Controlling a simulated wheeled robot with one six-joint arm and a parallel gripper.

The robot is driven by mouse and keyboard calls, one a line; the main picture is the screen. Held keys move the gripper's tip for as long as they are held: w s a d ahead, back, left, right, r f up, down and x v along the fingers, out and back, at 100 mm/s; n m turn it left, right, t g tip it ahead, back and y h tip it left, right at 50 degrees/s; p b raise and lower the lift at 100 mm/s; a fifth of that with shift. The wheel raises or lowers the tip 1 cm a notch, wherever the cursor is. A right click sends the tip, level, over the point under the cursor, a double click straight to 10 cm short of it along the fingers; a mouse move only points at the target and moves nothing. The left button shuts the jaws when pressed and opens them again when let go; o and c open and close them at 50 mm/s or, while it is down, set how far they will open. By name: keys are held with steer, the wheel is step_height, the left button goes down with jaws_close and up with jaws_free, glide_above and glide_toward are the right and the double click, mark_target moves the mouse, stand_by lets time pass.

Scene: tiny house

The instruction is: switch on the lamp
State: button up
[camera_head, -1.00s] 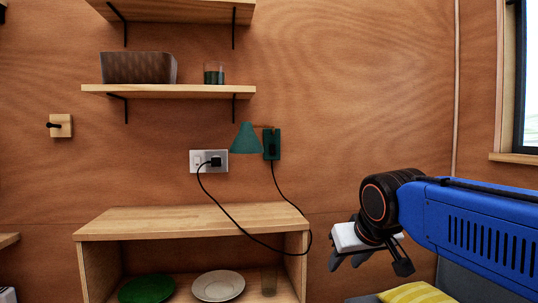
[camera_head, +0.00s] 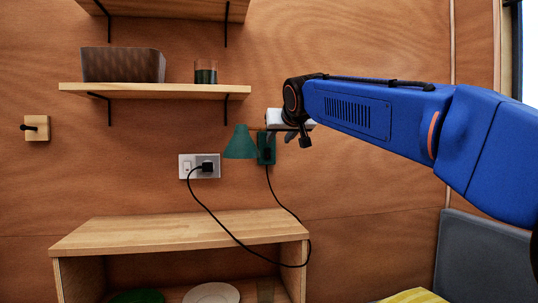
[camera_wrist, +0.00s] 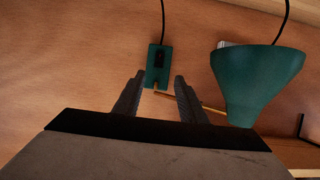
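The lamp is a green cone shade (camera_head: 240,144) on a wall-mounted green base plate (camera_head: 267,156), with a black cord hanging from the plate. In the wrist view the picture is turned over: the shade (camera_wrist: 255,80) is at the right and the base plate (camera_wrist: 151,72) at the top middle. A small black switch (camera_wrist: 159,58) sits on the plate. My gripper (camera_head: 287,138) is in front of the wall beside the lamp's plate. In the wrist view my gripper (camera_wrist: 160,80) is open and empty, its fingertips framing the plate's near end. I cannot tell the remaining gap.
A white wall socket (camera_head: 186,167) with a black plug is left of the lamp. A shelf (camera_head: 150,90) with a brown basket (camera_head: 122,65) and a dark glass (camera_head: 205,72) is above left. A wooden cabinet (camera_head: 180,232) stands below. Bare wall lies right of the lamp.

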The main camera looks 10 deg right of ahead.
mark_target(268, 155)
steer(key=x, duration=1.5)
steer(key=shift+w+f, duration=0.25)
jaws_close()
